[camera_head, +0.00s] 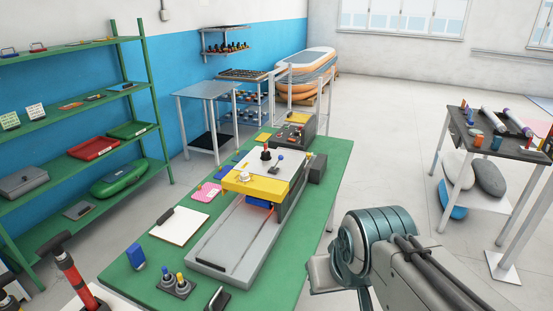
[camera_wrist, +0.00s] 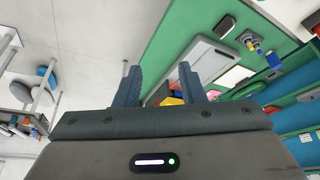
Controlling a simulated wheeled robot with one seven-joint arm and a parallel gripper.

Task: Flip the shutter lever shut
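A machine with a long grey bed (camera_head: 235,245) and a yellow-sided, white-topped head (camera_head: 258,188) stands on the green table. A small lever with a blue knob (camera_head: 280,158) and a black handle with a red base (camera_head: 265,154) stick up from the head. I cannot tell which one is the shutter lever, or its position. My gripper (camera_wrist: 158,88) is open and empty in the wrist view. The yellow part of the machine (camera_wrist: 172,101) shows beyond and between the fingers, apart from them. In the head view my arm is right of the machine; the fingertips cannot be made out.
The green table (camera_head: 318,190) also bears a clipboard (camera_head: 180,225), a grey control box (camera_head: 295,131) and a stand with small knobbed parts (camera_head: 176,286). Green shelves (camera_head: 150,95) stand left. A dark-topped table (camera_head: 490,135) stands right. The floor between the tables is clear.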

